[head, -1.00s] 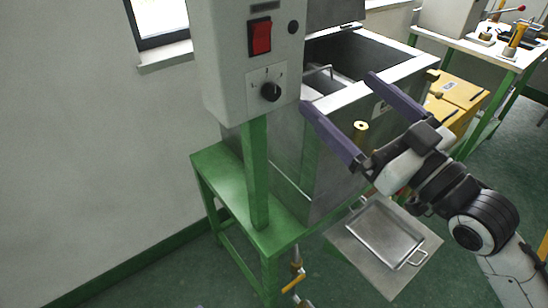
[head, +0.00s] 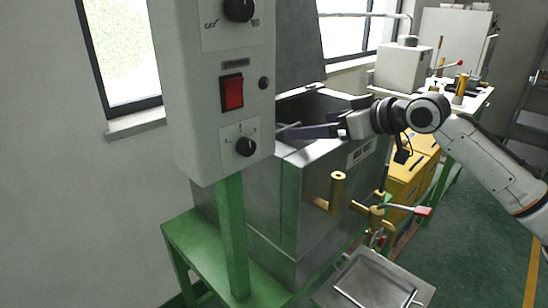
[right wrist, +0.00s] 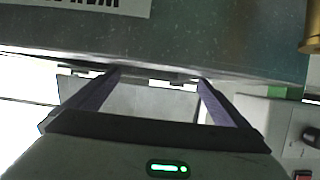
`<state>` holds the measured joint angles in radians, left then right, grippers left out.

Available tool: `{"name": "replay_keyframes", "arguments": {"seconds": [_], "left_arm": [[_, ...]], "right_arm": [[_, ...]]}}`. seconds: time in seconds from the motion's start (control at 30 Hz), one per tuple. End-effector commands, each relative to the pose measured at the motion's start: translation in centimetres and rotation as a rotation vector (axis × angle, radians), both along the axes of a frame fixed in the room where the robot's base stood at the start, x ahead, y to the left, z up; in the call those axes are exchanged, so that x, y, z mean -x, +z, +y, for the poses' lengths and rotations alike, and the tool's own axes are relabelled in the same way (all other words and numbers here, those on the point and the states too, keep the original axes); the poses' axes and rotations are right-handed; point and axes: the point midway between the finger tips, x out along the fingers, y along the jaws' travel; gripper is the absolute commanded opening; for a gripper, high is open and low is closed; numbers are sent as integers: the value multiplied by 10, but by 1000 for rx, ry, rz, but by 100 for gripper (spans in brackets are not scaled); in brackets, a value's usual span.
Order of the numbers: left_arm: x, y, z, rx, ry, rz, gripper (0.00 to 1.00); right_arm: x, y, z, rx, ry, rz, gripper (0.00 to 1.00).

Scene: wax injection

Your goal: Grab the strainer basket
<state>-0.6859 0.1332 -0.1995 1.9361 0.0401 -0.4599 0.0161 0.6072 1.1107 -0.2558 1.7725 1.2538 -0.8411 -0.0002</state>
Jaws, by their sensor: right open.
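The steel tank (head: 325,185) stands open on a green frame, with its dark opening (head: 310,103) at the top. A thin grey bar (head: 287,127) at the near left of the opening looks like the strainer basket's handle. The basket's body is hidden inside the tank. My right gripper (head: 298,131) reaches in from the right over the tank's rim, its purple fingers pointing left close to that bar. In the right wrist view the two fingers (right wrist: 158,80) are apart, with nothing held between them. Whether they touch the handle cannot be told. My left gripper is out of view.
A control box (head: 225,90) with a red switch stands at the tank's left front. A brass valve (head: 337,190) sticks out of the front, above a metal tray (head: 365,285). Yellow cabinets (head: 405,180) and a workbench (head: 465,105) stand to the right.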

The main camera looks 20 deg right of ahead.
Motion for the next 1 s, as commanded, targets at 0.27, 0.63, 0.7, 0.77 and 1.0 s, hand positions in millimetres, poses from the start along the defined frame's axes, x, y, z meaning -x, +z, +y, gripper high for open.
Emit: {"name": "replay_keyframes", "arguments": {"seconds": [0.27, 0.63, 0.7, 0.77, 1.0], "left_arm": [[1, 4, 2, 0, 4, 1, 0], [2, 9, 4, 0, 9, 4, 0], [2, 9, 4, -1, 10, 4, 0], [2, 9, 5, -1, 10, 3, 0], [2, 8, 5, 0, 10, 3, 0]], "right_arm": [[-28, -10, 14, 1, 7, -2, 100], [-67, -30, 31, -1, 7, -3, 100], [-70, -32, 32, 1, 7, -2, 100], [-71, -33, 33, 2, 7, -3, 100], [-70, -33, 32, 2, 8, -3, 85]]}}
